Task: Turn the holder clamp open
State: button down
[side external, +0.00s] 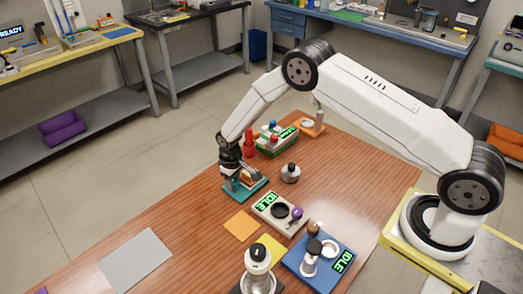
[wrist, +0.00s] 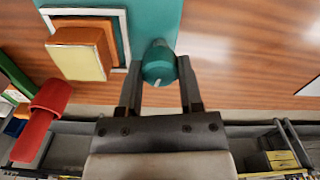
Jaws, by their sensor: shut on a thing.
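The teal holder (side external: 260,190) stands on the wooden table in the side external view. It also fills the top of the wrist view (wrist: 158,18). An orange block with a pale yellow face (wrist: 78,62) sits in its white frame (wrist: 122,40). The clamp knob (wrist: 158,68) is a round teal knob with a white mark line, at the holder's edge. My gripper (wrist: 158,85) has its two fingers on either side of the knob and is shut on it. In the side external view my gripper (side external: 231,170) reaches down over the holder, hiding part of it and the knob.
Red pieces (side external: 249,143) and a green rack (side external: 276,139) stand just behind the holder. A dark-capped flask (side external: 290,173) stands to its right. A grey device reading IDLE (side external: 281,222) and an orange sheet (side external: 241,225) lie in front.

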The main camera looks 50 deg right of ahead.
jog(key=shift+n, duration=1.6)
jog(key=shift+c, duration=1.2)
grip_release()
jog(key=shift+r, duration=0.1)
jog(key=shift+r, duration=3.85)
